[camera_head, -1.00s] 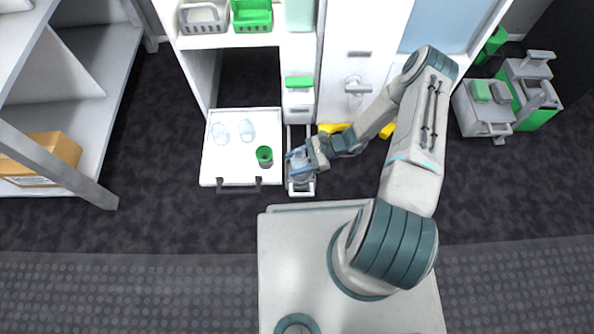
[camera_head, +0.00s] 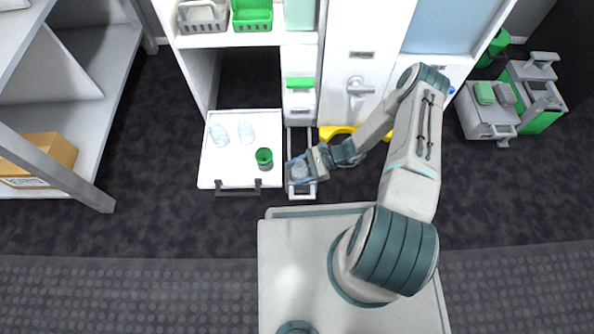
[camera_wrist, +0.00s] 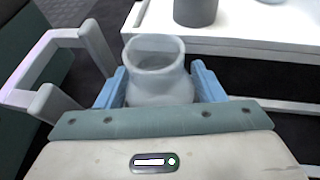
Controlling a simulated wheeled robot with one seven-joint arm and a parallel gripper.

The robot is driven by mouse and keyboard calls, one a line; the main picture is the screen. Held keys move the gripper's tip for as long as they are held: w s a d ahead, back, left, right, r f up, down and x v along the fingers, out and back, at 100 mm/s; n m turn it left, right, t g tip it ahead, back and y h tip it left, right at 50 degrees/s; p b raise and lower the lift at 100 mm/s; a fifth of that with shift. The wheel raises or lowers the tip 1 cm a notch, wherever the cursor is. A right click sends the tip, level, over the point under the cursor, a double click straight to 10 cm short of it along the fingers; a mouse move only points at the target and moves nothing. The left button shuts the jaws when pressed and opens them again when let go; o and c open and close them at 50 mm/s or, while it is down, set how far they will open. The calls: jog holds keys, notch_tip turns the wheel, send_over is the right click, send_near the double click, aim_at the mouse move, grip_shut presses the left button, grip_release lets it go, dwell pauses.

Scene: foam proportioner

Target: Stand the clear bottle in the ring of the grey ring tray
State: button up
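A clear bottle (camera_wrist: 155,75) with a wide open mouth stands between the blue fingers of my gripper (camera_wrist: 158,88) in the wrist view. The fingers appear to press on both its sides; its lower part is hidden. In the head view my gripper (camera_head: 299,170) is over a narrow light-grey pull-out (camera_head: 301,192) with a front handle, probably the ring tray. Its ring cannot be made out beneath the gripper. Whether the bottle rests in it or hangs above it, I cannot tell. Two more clear bottles (camera_head: 219,134) (camera_head: 246,131) stand on the white drawer.
The open white drawer (camera_head: 222,172) is close to the left of my gripper and carries a green cup (camera_head: 264,157). The pull-out's handle (camera_wrist: 40,100) shows at left in the wrist view. A yellow part (camera_head: 337,131) lies behind my forearm.

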jog(key=shift+w+d+r, duration=0.1)
jog(key=shift+d+r, duration=0.05)
jog(key=shift+r, duration=0.3)
jog(key=p+v, duration=0.3)
jog(key=v, duration=0.8)
jog(key=shift+d+p, duration=0.3)
jog(key=shift+r, duration=0.1)
